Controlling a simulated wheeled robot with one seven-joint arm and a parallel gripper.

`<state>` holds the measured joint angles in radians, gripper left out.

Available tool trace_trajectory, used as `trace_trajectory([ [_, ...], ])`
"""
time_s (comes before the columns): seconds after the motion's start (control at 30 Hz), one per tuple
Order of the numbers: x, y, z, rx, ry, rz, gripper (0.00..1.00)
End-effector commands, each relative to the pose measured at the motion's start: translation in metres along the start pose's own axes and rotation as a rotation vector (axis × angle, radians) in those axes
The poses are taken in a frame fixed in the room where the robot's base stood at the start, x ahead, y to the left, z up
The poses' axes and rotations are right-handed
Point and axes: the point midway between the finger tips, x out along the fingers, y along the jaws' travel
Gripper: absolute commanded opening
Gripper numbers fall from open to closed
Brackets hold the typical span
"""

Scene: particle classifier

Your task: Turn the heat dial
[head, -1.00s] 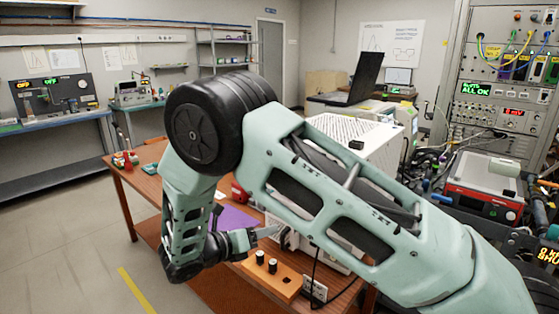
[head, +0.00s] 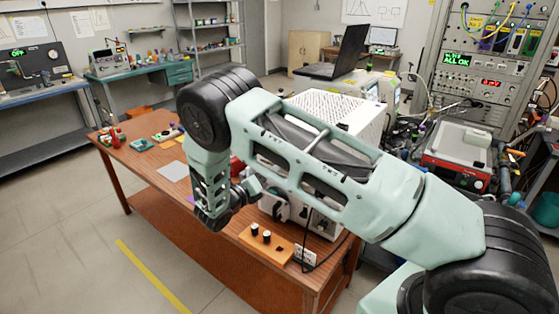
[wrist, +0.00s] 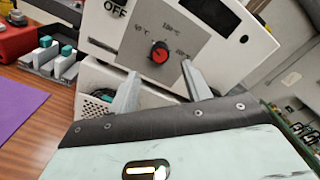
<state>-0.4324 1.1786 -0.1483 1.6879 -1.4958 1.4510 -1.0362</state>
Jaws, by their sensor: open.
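The heat dial (wrist: 159,53) is a small round knob, black with a red face. It sits on a grey panel with temperature marks, on the front of a white device (wrist: 210,20). My gripper (wrist: 160,72) is open in the wrist view, one finger to the lower left of the dial and one to its lower right. The fingers look apart from the dial, with nothing between them. In the head view my gripper (head: 252,187) is beside the white device (head: 345,113), and my arm hides much of its front. I cannot make out the dial there.
A purple sheet (wrist: 20,108) and a dark rack with teal-topped parts (wrist: 55,62) are left of the device. A laptop (head: 335,55) stands behind. The floor at left is clear.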

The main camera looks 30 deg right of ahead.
Motion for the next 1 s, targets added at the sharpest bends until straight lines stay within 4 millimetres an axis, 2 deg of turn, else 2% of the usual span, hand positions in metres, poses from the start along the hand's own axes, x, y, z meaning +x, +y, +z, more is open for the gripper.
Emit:
trace_trajectory([
  [0.1, 0.026, -0.003, 0.002, -0.001, 0.003, -0.002, 0.49],
  [0.3, 0.054, -0.002, 0.001, 0.000, 0.002, -0.001, 0.49],
  [0.5, 0.066, 0.000, 0.000, 0.000, 0.001, 0.001, 0.49],
  [0.77, 0.067, 0.000, 0.000, 0.001, 0.000, 0.001, 0.49],
  [0.87, 0.067, 0.000, 0.000, 0.001, 0.000, 0.001, 0.26],
  [0.93, 0.067, 0.000, 0.000, 0.001, 0.000, 0.001, 0.07],
  [1.0, 0.067, 0.000, 0.000, 0.001, 0.000, 0.001, 0.04],
])
